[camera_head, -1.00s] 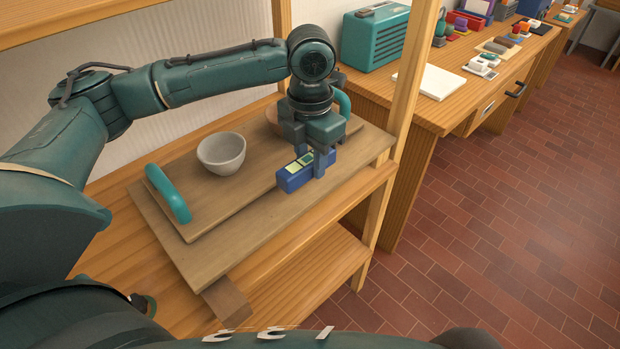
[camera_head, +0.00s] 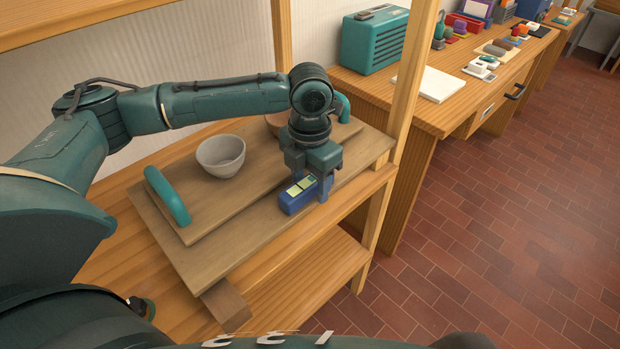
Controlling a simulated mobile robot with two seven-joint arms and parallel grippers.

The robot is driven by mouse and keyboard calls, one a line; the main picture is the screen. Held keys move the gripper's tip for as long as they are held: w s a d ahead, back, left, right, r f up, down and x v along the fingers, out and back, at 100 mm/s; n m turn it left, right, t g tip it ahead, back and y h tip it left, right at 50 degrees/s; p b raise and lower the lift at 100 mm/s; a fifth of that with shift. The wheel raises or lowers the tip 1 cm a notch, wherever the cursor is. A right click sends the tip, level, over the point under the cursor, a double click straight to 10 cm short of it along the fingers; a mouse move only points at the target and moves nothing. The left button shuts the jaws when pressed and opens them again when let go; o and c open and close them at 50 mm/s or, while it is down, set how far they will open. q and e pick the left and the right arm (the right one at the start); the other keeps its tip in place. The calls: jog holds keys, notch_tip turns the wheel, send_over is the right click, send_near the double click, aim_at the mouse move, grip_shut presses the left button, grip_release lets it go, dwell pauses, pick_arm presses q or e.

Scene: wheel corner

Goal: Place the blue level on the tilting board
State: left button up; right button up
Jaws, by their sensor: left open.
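The blue level (camera_head: 293,203) is a small blue block with pale green windows on top. It sits on the bare front strip of the tilting board (camera_head: 225,265), toward its right side. My left gripper (camera_head: 312,192) is open, pointing down, with its fingers around the right part of the level. The far finger is largely hidden, and I cannot tell whether the fingers touch the level. My right gripper is not in view.
A wooden tray with teal handles (camera_head: 167,196) lies on the board behind the level, holding a grey bowl (camera_head: 220,155) and a brown bowl (camera_head: 274,123) partly behind my arm. A wood block (camera_head: 227,305) shows under the front corner. A shelf post (camera_head: 405,95) stands right.

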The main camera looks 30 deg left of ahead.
aim_at(310, 180)
pick_arm(q)
notch_tip(310, 180, up, 12)
dwell(0.6)
dwell(0.5)
